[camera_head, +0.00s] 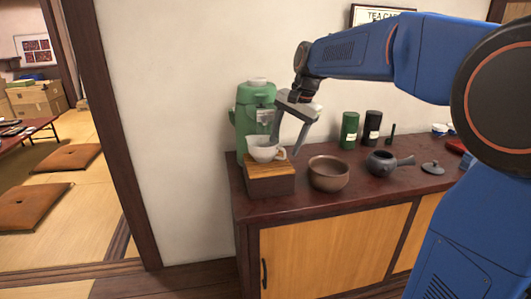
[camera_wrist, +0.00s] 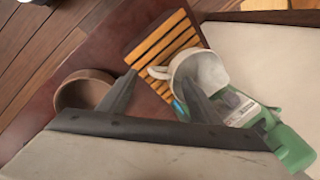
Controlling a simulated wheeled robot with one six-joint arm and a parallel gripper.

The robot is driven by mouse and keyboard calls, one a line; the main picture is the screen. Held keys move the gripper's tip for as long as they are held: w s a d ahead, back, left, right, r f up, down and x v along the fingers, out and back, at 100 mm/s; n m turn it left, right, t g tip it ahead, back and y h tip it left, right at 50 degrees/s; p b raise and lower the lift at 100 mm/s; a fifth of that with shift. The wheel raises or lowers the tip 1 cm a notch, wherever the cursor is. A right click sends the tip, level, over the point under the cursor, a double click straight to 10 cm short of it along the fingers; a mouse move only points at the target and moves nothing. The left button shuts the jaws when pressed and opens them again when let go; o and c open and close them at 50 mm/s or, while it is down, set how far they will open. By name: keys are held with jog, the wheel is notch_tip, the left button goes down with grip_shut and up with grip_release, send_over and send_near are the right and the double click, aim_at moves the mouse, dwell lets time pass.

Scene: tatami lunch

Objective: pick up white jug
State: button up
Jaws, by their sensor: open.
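The white jug (camera_head: 261,154) stands upright on a wooden slatted-top box (camera_head: 268,182), in front of a green dispenser (camera_head: 255,110). Its handle points right in the head view. In the wrist view the jug (camera_wrist: 207,69) is right of centre, with its handle (camera_wrist: 160,72) toward the left. My gripper (camera_head: 286,149) is open, reaching down beside the jug's handle side. In the wrist view the handle shows between the fingertips of my gripper (camera_wrist: 160,78), and one finger overlaps the jug's near side. I cannot tell whether it touches.
A brown bowl (camera_head: 328,174) sits right of the box on the dark counter (camera_head: 300,206). Farther right are a grey side-handled teapot (camera_head: 381,163), a lid (camera_head: 432,168), a green canister (camera_head: 349,130) and a black canister (camera_head: 372,128). A wall stands behind.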

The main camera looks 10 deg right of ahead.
jog(key=shift+x, duration=1.5)
jog(key=shift+a, duration=0.1)
grip_shut()
jog(key=shift+r, duration=0.25)
jog(key=shift+r, duration=1.4)
jog(key=shift+s+r, duration=0.15)
jog(key=shift+s, duration=0.2)
jog(key=s, duration=1.7)
jog(key=shift+s, duration=0.2)
